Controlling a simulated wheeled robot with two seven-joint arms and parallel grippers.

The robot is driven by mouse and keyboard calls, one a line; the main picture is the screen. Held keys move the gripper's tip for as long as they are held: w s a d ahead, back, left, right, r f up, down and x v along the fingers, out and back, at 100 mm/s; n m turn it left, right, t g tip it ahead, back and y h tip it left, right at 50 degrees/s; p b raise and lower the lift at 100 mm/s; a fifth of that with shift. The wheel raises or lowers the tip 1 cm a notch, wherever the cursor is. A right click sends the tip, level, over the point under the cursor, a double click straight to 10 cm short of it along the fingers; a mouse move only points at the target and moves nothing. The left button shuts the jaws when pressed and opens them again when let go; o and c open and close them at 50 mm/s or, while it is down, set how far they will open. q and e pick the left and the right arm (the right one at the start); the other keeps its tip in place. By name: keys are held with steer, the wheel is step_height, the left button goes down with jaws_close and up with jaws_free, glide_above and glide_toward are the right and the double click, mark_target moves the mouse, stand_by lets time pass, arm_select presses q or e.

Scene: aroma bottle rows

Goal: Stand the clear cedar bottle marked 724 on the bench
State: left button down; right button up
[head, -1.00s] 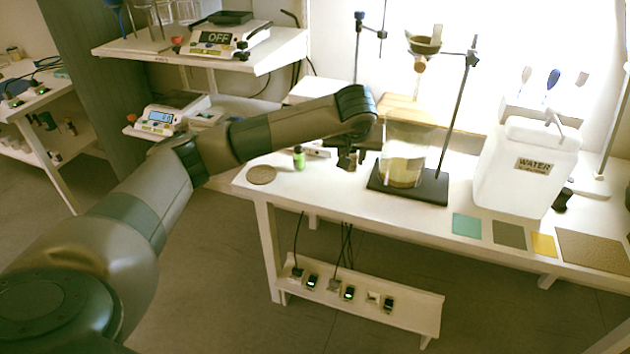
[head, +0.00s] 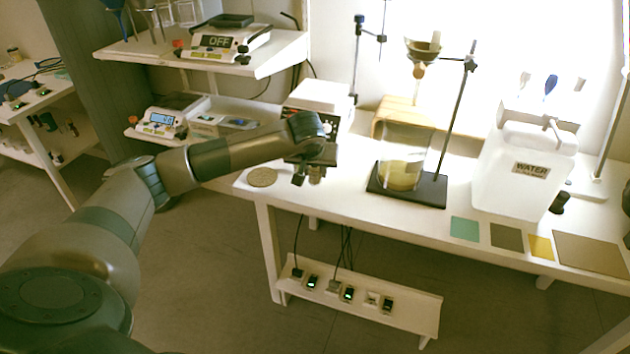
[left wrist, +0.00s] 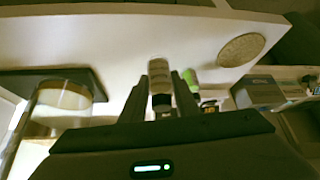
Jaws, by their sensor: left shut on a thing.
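My left gripper (head: 308,177) is over the left part of the white bench (head: 345,188), just right of a round cork-coloured mat (head: 262,177). In the left wrist view its two fingers are shut on a small clear bottle (left wrist: 160,77) with a pale band. I cannot read its marking or tell whether its base touches the bench. A green bottle (left wrist: 190,78) stands close beside it in the wrist view; in the head view my gripper hides it. My right gripper is not in view.
A beaker (head: 401,172) on a dark stand base (head: 425,193) is right of the gripper. A white box-shaped device (head: 318,95) stands behind it. A water container (head: 520,175) and coloured squares (head: 465,229) are farther right. The bench front between mat and stand is clear.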

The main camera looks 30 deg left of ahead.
mark_target(315, 181)
arm_select(q)
step_height(315, 181, down, 4)
steer(key=shift+r+p, duration=0.25)
steer(key=shift+p, duration=0.15)
steer(key=shift+f, duration=0.2)
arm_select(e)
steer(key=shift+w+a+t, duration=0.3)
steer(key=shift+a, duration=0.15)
arm_select(q)
steer(key=shift+f, duration=0.2)
steer(key=c, duration=1.4)
jaws_free()
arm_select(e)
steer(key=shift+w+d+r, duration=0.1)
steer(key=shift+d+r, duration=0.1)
arm_select(q)
steer(key=shift+r, duration=0.15)
